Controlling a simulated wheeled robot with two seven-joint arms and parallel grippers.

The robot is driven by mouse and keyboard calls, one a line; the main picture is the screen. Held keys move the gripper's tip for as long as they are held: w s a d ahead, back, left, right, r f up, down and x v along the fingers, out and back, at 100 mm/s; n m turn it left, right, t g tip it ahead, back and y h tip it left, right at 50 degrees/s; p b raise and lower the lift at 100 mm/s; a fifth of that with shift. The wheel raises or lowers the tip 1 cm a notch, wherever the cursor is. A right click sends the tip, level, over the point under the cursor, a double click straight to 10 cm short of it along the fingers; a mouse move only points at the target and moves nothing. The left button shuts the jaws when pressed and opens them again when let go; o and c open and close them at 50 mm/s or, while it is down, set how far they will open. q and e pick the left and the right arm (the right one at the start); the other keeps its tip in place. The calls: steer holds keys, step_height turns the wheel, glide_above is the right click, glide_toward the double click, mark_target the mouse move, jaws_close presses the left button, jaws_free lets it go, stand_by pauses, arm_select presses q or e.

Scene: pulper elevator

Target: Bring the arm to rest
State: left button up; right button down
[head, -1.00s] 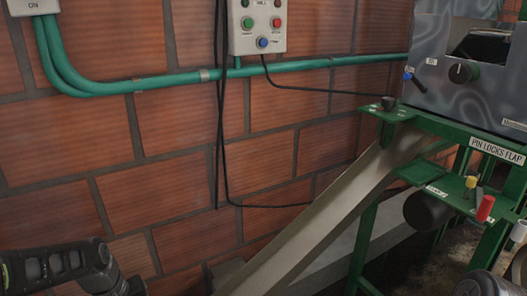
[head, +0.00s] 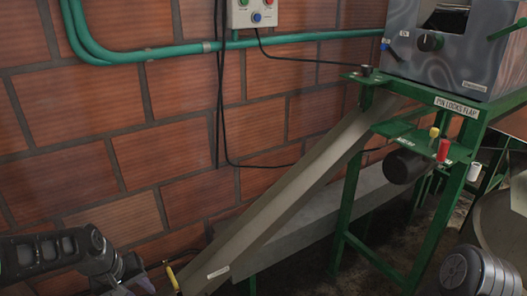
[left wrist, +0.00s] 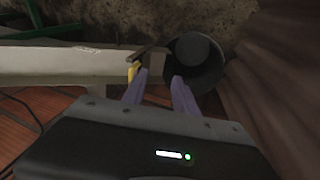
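My left arm comes in at the lower left of the head view, and its gripper (head: 138,284) is partly cut off by the bottom edge. In the left wrist view the two purple fingers of my left gripper (left wrist: 159,75) stand apart with nothing clearly held between them. A small yellow-handled lever (left wrist: 133,72) is close to the left fingertip; I cannot tell whether they touch. The lever also shows near the low end of the chute in the head view (head: 173,279). My right gripper is not in view.
A sloping grey chute (head: 290,195) runs down from a green stand (head: 350,210) carrying a grey machine (head: 455,50). In the left wrist view a dark round container (left wrist: 195,62) lies just beyond the fingers. A brick wall (head: 160,150) stands behind, with black cables hanging.

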arm_select(q)
steer(key=d+f+m+t+h+p, duration=0.1)
steer(key=d+f+m+p, duration=0.35)
steer(key=d+f, duration=0.85)
steer(key=s+d+f+g+h+p, duration=0.1)
steer(key=s+d+p, duration=0.6)
steer(key=s+d, duration=0.7)
steer(key=s+f+g, duration=0.1)
steer(key=s+g, duration=0.1)
steer(key=s, duration=0.1)
steer(key=shift+h, duration=0.4)
steer(key=shift+w+f+m, duration=0.1)
steer(key=shift+m, duration=0.15)
